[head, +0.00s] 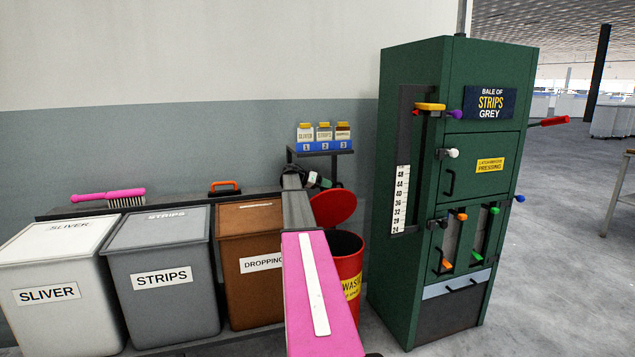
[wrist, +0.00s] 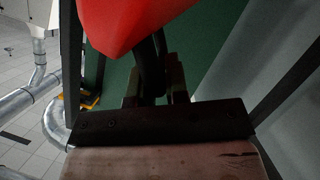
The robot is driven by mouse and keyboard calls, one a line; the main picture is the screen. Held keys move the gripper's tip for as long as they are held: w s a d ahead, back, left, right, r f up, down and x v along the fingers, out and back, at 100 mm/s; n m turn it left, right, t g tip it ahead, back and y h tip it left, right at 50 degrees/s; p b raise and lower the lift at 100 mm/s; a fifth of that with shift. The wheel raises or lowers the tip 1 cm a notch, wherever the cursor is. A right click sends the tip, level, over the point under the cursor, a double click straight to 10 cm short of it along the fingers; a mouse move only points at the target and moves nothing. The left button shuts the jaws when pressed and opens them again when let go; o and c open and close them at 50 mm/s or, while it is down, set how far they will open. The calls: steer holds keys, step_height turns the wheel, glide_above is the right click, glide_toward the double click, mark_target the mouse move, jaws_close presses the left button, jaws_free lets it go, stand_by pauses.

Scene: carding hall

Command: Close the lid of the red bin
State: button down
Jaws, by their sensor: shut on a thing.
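The red bin (head: 350,246) stands on the floor between the brown bin and the green press, partly hidden by my pink arm. Its round red lid (head: 333,207) is open, tilted up above the bin's left back rim. The lid also shows large and close at the top of the wrist view (wrist: 125,20). My gripper (head: 318,180) is at the lid's upper left edge. In the wrist view its dark fingers (wrist: 156,92) are shut on a dark curved piece, which looks like the lid's handle (wrist: 151,68). The contact is dark and partly hidden.
The tall green press (head: 411,200) with levers stands close on the right. The white (head: 60,270), grey (head: 165,265) and brown bins (head: 247,295) stand in a row on the left. A small rack (head: 320,147) with labelled boxes is behind my gripper. Open floor (head: 560,270) lies far right.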

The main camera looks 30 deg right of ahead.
steer(key=s+a+f+m+t, duration=0.2)
steer(key=s+f, duration=0.6)
steer(key=s, duration=0.4)
steer(key=shift+s+a+m, duration=0.25)
steer(key=shift+a+m, duration=0.3)
steer(key=shift+m, duration=0.15)
steer(key=c, duration=1.1)
jaws_free()
